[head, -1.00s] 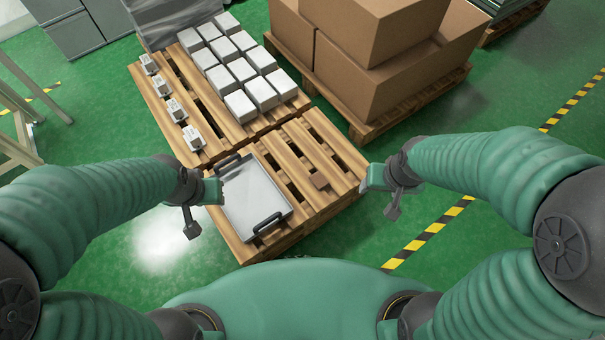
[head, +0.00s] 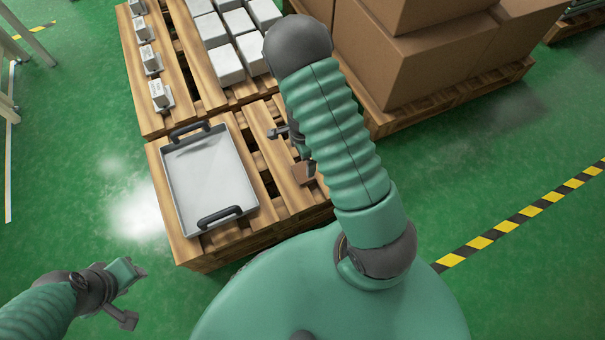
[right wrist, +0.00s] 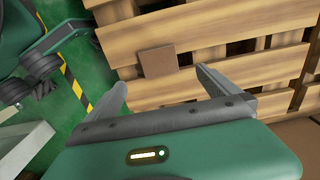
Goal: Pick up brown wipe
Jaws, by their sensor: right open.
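The brown wipe (head: 306,173) is a small flat brown square on the slats of the near wooden pallet, right of the tray. My right arm partly covers it in the head view. In the right wrist view the wipe (right wrist: 159,62) lies whole on a slat, just beyond the fingertips. My right gripper (right wrist: 163,82) is open and empty, its two fingers spread either side of the line to the wipe. In the head view it is mostly hidden by its own arm. My left gripper (head: 134,294) hangs over the floor at the lower left, away from the wipe; its jaw state is unclear.
A grey tray (head: 209,185) with two dark handles lies on the near pallet (head: 245,258). White boxes (head: 226,64) and small grey-white parts (head: 159,95) stand on the pallet behind. Large cartons (head: 425,60) stand at the back right. Green floor is open at left.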

